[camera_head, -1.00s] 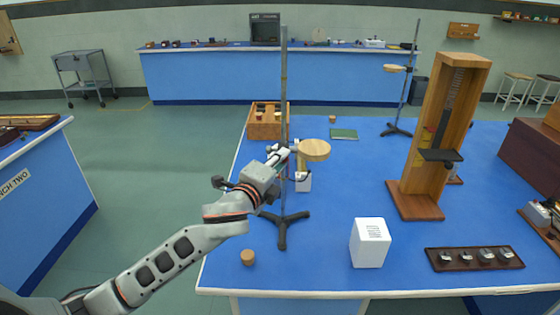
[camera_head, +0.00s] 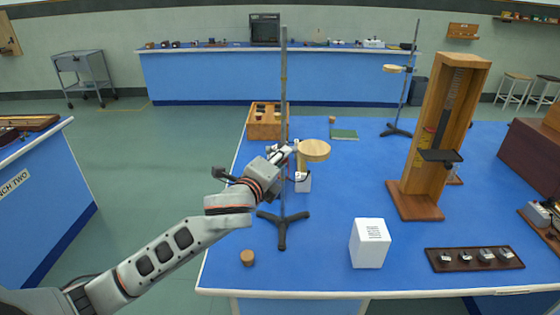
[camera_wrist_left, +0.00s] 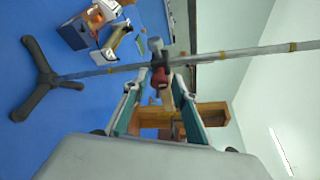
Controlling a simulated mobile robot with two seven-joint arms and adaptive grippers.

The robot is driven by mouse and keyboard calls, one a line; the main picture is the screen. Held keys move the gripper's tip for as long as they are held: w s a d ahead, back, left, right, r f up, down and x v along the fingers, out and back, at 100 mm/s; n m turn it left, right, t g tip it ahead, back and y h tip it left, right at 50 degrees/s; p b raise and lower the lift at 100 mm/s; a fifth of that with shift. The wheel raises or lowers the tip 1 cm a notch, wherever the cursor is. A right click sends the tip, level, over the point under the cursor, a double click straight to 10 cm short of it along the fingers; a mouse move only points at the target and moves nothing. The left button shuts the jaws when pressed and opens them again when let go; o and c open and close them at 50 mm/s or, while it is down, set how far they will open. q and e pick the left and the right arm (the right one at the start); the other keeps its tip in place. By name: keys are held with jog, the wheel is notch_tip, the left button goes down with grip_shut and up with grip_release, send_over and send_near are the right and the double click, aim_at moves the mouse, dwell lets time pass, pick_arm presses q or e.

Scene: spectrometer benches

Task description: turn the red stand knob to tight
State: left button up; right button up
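The stand (camera_head: 284,90) is a tall thin rod on a dark three-legged base, with a round wooden plate (camera_head: 314,150) held out to its right. The red knob (camera_wrist_left: 160,80) sits at the clamp on the rod in the left wrist view. In the head view my gripper hides the knob. My left gripper (camera_head: 286,154) is at the rod at clamp height. In the left wrist view its two fingers (camera_wrist_left: 160,86) are apart, one on each side of the knob. I cannot tell whether they touch it. My right gripper is in neither view.
A white box (camera_head: 370,243) and a small cork (camera_head: 247,257) stand near the bench's front. A wooden box (camera_head: 266,122) is behind the stand. A tall wooden frame (camera_head: 437,140) and a dark tray (camera_head: 474,258) are to the right. A second stand (camera_head: 403,95) is farther back.

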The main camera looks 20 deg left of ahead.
pick_arm(q)
jog(key=s+r, duration=0.2)
jog(key=s, duration=0.9)
jog(key=shift+s+a, duration=0.4)
jog(key=shift+a, duration=0.05)
jog(key=shift+f, duration=0.1)
jog(key=s+a+f+n+g+y, duration=0.25)
jog(key=s+a+f+n, duration=0.35)
jog(key=f, duration=0.3)
jog(key=s+a+f+n+g+y, duration=0.2)
jog(key=s+a+f+n+g, duration=0.25)
jog(key=s+f, duration=0.4)
jog(key=s+a+f+n+g+y, duration=0.2)
jog(key=s+a+f+n, duration=0.4)
jog(key=f, duration=0.4)
jog(key=d+f+n+t+h, duration=0.3)
jog(key=d+f+h, duration=0.4)
jog(key=d+f, duration=0.8)
jog(key=shift+d+f, duration=0.15)
jog(key=shift+f, duration=0.05)
